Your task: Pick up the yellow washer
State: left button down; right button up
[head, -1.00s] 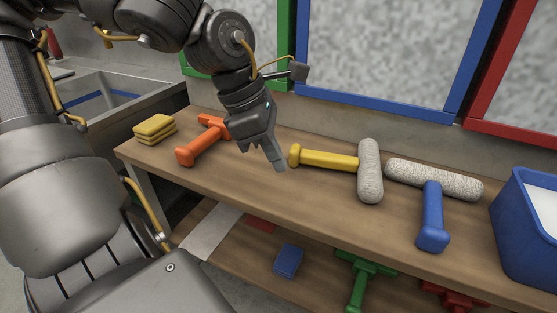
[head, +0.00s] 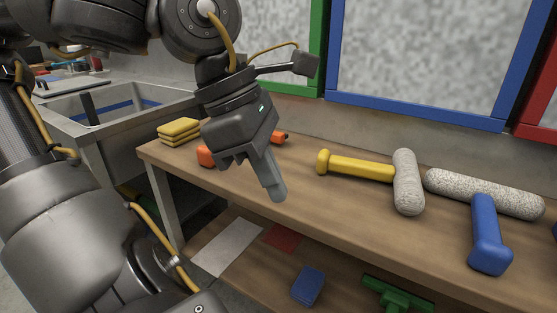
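The yellow washer lies on the wooden bench, with a yellow handle (head: 360,167) pointing left and a fuzzy grey-white head (head: 407,182) at its right end. My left gripper (head: 276,192) is in front and to the left of the handle's end, pointing down, apart from the washer. Its fingers overlap from this angle, so I cannot tell whether they are open or shut. Nothing shows held at the visible fingertip. My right gripper is not in view.
A blue-handled washer (head: 487,232) with a fuzzy head lies to the right. An orange tool (head: 206,156) is partly hidden behind my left gripper. Folded yellow cloths (head: 179,131) lie at the bench's left end. A lower shelf holds a blue sponge (head: 308,285) and a green tool (head: 395,296).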

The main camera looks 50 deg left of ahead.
pick_arm(q)
jog(key=c, duration=2.2)
grip_release()
jog(key=shift+s, duration=0.1)
jog(key=shift+c, duration=2.2)
grip_release()
jog(key=shift+r, duration=0.1)
